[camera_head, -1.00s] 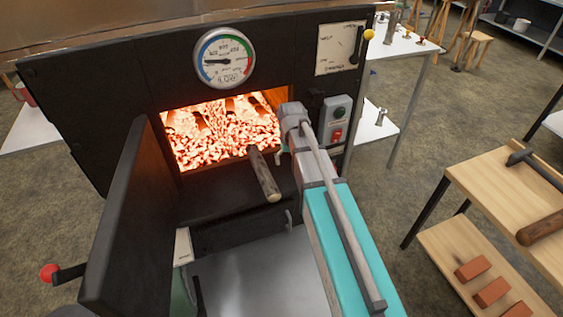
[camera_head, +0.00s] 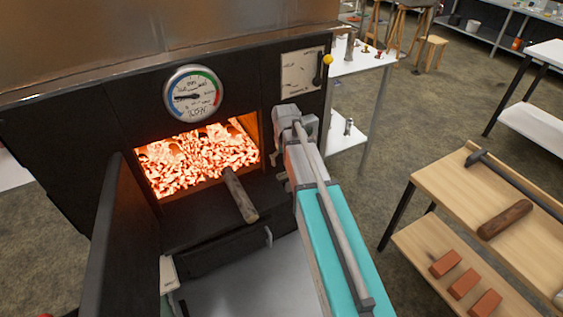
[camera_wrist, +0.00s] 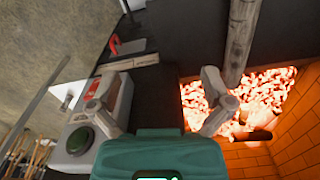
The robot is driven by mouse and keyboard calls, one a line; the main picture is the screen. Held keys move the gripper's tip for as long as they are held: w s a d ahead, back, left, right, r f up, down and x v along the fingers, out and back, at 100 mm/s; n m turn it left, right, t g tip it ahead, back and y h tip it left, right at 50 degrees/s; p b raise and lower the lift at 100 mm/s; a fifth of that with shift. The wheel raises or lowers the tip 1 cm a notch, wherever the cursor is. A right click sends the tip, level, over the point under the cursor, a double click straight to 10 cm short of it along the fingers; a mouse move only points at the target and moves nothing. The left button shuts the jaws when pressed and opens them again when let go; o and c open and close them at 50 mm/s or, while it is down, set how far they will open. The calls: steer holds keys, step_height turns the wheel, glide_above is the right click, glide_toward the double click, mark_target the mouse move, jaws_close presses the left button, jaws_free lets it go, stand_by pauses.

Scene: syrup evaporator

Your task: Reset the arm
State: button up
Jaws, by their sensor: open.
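My arm reaches from the lower right toward the front of the black evaporator firebox (camera_head: 62,150). My gripper (camera_wrist: 160,92) is open in the wrist view, with nothing between its spread fingers. In the head view its fingers are mostly hidden by my arm. A log (camera_head: 240,196) sticks out over the sill of the firebox opening, left of my gripper. It also shows in the wrist view (camera_wrist: 240,42), above the right finger. The control box with a green button (camera_wrist: 79,140) is close behind the left finger.
The firebox door (camera_head: 110,235) stands open at left, and embers glow inside the opening (camera_head: 195,160). A round gauge (camera_head: 193,94) is above it. A wooden bench (camera_head: 460,205) at right holds a hammer-like tool, a log and bricks. Floor between is clear.

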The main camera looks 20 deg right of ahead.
stand_by(0.4)
steer(key=s+a, duration=0.2)
steer(key=s, duration=0.6)
steer(key=s+a, duration=0.3)
steer(key=s, duration=0.5)
step_height(320, 180, up, 14)
steer(key=p, duration=1.4)
steer(key=shift+w+d+m, duration=0.15)
steer(key=shift+d+m, duration=0.05)
steer(key=shift+m, duration=0.1)
